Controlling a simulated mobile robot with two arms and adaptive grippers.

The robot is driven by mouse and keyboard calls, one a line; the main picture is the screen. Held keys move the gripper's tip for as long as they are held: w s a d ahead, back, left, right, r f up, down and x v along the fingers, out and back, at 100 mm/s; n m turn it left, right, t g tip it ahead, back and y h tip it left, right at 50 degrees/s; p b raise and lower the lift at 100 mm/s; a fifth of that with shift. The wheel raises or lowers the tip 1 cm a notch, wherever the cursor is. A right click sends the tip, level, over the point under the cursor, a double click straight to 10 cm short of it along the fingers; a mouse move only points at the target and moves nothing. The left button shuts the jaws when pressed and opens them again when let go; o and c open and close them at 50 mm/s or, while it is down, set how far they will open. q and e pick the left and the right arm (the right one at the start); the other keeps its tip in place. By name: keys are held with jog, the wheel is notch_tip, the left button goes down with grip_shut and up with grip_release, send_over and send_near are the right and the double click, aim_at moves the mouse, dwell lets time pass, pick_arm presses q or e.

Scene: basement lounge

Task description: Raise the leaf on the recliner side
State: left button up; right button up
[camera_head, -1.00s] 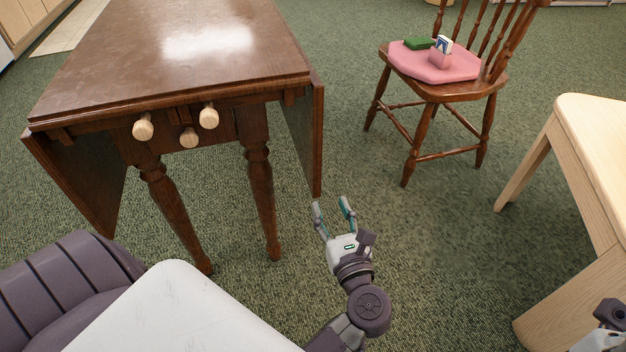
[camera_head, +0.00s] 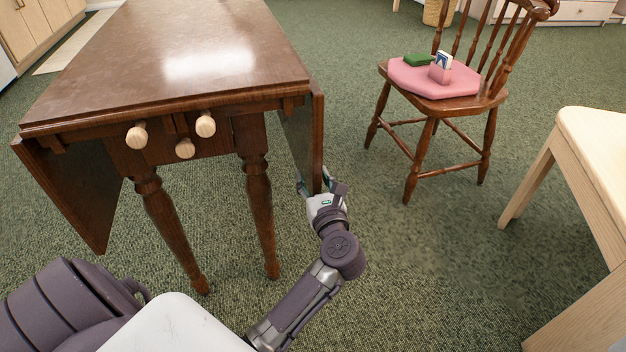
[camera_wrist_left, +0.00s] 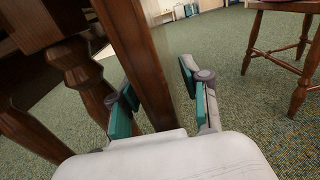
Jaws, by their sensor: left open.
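The dark wooden drop-leaf table (camera_head: 160,62) stands at the left in the head view. Its right leaf (camera_head: 316,135) and left leaf (camera_head: 68,190) both hang down. My left gripper (camera_head: 313,184) is at the near lower corner of the right leaf, with its fingers open. In the left wrist view the leaf (camera_wrist_left: 138,55) runs between the two teal-padded fingers, one on each side. I cannot tell whether the pads touch it. Three pale wooden knobs (camera_head: 205,124) stick out of the table's near end. No recliner is recognisable, and my right gripper is out of view.
A wooden chair (camera_head: 463,104) with a pink cushion (camera_head: 415,80), a green item and a small pink holder stands to the right. A pale wooden table (camera_head: 597,135) is at the right edge. Green carpet is clear between the leaf and the chair.

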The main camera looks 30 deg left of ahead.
pick_arm(q)
grip_shut()
dwell(0.5)
